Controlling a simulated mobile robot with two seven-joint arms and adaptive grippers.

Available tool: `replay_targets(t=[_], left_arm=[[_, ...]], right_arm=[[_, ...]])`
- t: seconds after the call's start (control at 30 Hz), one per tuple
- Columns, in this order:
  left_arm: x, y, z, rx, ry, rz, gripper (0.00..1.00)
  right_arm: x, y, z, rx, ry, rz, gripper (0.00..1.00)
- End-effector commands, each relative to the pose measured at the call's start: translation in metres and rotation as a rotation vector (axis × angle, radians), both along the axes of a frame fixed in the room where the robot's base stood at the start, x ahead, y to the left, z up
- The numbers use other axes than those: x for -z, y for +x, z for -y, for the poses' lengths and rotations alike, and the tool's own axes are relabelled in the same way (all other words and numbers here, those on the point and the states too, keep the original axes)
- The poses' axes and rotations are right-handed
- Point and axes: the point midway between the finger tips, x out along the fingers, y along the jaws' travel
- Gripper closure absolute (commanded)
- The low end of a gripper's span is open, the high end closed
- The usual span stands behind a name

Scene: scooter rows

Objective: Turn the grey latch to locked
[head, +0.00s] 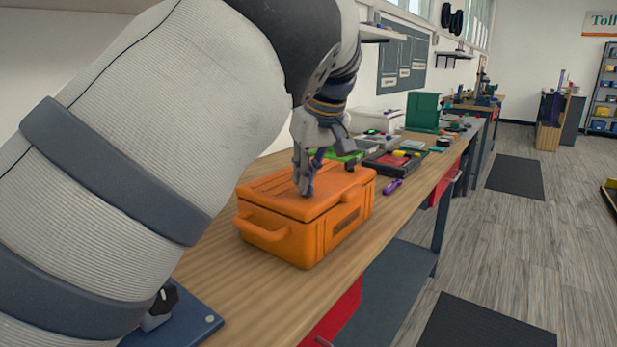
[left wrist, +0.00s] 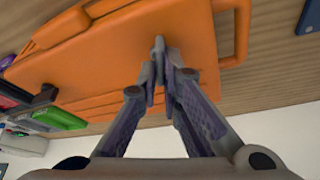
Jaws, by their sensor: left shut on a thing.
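An orange case (head: 290,208) with a front handle lies closed on the wooden bench; its lid also fills much of the left wrist view (left wrist: 100,62). My left gripper (head: 305,188) points down onto the lid. In the left wrist view its fingers (left wrist: 160,72) are closed together around a small grey piece (left wrist: 159,46), which looks like the grey latch. The fingers cover most of it, so its lock position cannot be told. My right gripper is not in view.
A blue plate with a black knob (head: 160,304) lies at the near end of the bench (head: 240,300). Beyond the case are a purple tool (head: 392,187), a dark tray with coloured pieces (head: 385,166) and a green box (head: 424,110). Floor to the right is open.

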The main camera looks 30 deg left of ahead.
Motion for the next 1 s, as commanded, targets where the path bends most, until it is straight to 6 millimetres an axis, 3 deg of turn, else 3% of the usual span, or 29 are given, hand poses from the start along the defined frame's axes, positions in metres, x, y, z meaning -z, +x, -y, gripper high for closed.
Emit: replay_targets(t=[0.4,1.0], left_arm=[[0.002,0.001,0.000,-0.231,0.000,-0.002,1.00],[0.001,0.000,0.000,-0.290,-0.002,0.000,1.00]], right_arm=[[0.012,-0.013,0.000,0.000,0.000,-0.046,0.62],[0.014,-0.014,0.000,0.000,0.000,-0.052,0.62]])
